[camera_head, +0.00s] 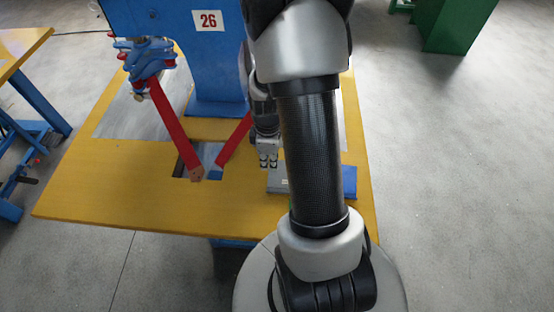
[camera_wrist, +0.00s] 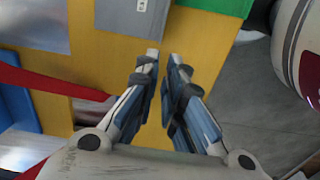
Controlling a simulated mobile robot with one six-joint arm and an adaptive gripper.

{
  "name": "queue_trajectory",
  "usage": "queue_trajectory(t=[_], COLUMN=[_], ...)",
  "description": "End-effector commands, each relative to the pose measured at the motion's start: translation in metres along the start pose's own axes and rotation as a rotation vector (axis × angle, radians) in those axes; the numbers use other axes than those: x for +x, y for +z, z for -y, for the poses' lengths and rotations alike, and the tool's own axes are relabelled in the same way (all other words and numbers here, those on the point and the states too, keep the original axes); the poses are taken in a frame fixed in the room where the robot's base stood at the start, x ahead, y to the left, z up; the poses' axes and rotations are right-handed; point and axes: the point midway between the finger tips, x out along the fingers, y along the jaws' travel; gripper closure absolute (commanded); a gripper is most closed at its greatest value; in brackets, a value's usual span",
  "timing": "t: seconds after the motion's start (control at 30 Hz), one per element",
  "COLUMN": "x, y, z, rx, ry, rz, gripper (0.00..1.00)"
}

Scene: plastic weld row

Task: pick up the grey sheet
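The grey sheet (camera_head: 278,184) lies on the yellow table; its left end shows in the head view, and my arm hides the rest. In the wrist view a grey piece with a small pale mark, apparently the same sheet (camera_wrist: 122,17), is at the top, cut off by the frame edge. My gripper (camera_head: 268,164) is beside the sheet's visible end in the head view; its height above the table is hard to tell. In the wrist view my gripper (camera_wrist: 165,56) has its fingertips close together with a narrow gap. Yellow table shows between them, and nothing is held.
A blue machine (camera_head: 213,70) marked 26 stands behind, with red bars (camera_head: 175,125) reaching over a cutout in the table. A blue piece (camera_head: 350,182) lies right of my arm. A green piece (camera_wrist: 213,6) shows beside the sheet. Bare table (camera_head: 110,200) is at the left.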

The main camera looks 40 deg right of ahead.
Motion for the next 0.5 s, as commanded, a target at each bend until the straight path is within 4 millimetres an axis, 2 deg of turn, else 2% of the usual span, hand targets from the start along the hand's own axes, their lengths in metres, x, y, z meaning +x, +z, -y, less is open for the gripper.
queue_trajectory(t=[0.5], x=[0.105], y=[0.001], z=[0.001], rx=[-0.006], ry=[-0.005], rz=[0.002], gripper=[0.91])
